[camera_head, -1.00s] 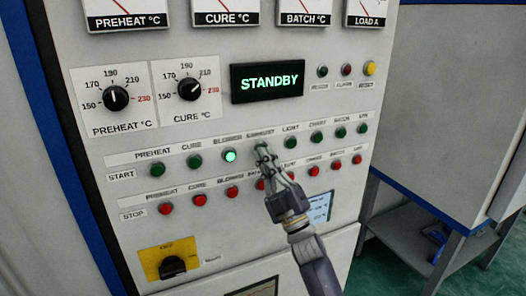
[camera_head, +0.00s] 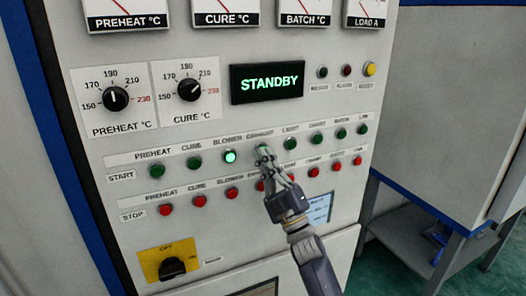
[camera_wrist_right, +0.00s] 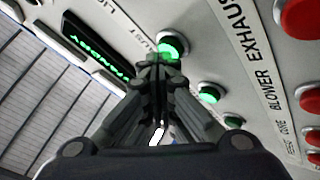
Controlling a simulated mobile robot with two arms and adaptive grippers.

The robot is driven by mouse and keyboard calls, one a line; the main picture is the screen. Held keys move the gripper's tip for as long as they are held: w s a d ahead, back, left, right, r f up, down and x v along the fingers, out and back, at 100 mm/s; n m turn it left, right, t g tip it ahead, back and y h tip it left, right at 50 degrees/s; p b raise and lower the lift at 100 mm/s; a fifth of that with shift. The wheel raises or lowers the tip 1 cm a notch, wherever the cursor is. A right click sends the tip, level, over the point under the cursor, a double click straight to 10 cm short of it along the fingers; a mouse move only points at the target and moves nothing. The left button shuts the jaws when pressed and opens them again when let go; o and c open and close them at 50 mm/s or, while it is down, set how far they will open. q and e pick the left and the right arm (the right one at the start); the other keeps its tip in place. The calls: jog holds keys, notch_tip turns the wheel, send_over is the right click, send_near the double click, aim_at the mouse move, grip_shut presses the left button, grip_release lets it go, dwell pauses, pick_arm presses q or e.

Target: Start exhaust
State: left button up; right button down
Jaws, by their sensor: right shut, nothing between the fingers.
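The green exhaust start button (camera_head: 262,147) is in the START row of the panel, just right of the lit blower button (camera_head: 230,156). My right gripper (camera_head: 266,155) is shut and empty, its fingertips at the exhaust button and partly hiding it. In the right wrist view the shut fingers (camera_wrist_right: 156,62) point at the exhaust button (camera_wrist_right: 172,44), which shows bright green at its lower edge. I cannot tell whether it is lit or pressed in. The lit blower button also shows there (camera_wrist_right: 208,92). My left gripper is not in view.
Other green start buttons stand close on both sides, such as light (camera_head: 290,143). The red STOP row (camera_head: 199,201) runs just below, partly behind my right gripper. The display (camera_head: 267,82) reads STANDBY. A yellow-plated OFF switch (camera_head: 173,267) sits at lower left. A grey cabinet (camera_head: 455,100) stands at right.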

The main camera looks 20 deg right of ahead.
jog(key=shift+s, duration=0.75)
jog(key=s+p, duration=0.2)
jog(key=s, duration=0.3)
jog(key=shift+d, duration=0.1)
dwell(0.5)
